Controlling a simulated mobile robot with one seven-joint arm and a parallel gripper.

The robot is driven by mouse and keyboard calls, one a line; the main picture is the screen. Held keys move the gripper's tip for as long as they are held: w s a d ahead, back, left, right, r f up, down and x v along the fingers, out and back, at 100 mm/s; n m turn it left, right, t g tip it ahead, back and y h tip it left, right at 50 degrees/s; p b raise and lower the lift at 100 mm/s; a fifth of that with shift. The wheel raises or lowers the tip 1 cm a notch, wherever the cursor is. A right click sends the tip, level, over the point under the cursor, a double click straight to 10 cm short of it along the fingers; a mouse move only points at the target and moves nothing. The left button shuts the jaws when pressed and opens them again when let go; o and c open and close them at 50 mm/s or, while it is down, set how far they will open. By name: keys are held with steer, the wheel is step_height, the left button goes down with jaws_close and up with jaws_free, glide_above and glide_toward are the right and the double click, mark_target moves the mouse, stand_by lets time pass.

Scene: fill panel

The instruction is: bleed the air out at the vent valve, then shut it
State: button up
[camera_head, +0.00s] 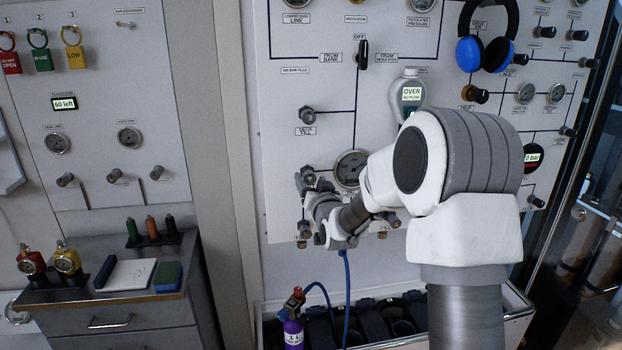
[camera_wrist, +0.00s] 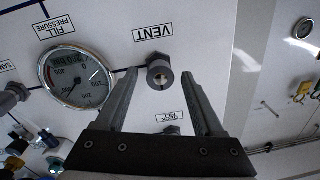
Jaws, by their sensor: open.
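The vent valve is a dark hexagonal knob (camera_wrist: 160,76) on the white panel, under an upside-down VENT label (camera_wrist: 154,32) in the wrist view. My gripper (camera_wrist: 159,78) is open, with one finger on each side of the knob. Gaps show between both fingers and the knob, and I see no contact. In the head view my gripper (camera_head: 309,186) is at the panel's lower left, beside the same gauge (camera_head: 351,168), and mostly hides the vent valve.
A white meter (camera_head: 409,94) reads OVER, NO FLOW. Blue headphones (camera_head: 487,36) hang at the upper right. Below the panel, a purple bottle (camera_head: 293,328) and a blue hose (camera_head: 346,285) are at a rack. A second lower knob (camera_wrist: 171,130) is close to the gripper.

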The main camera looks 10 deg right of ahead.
steer(key=shift+w, duration=0.3)
steer(key=shift+c, duration=0.3)
jaws_close()
steer(key=shift+f+b, duration=0.1)
steer(key=shift+b, duration=0.45)
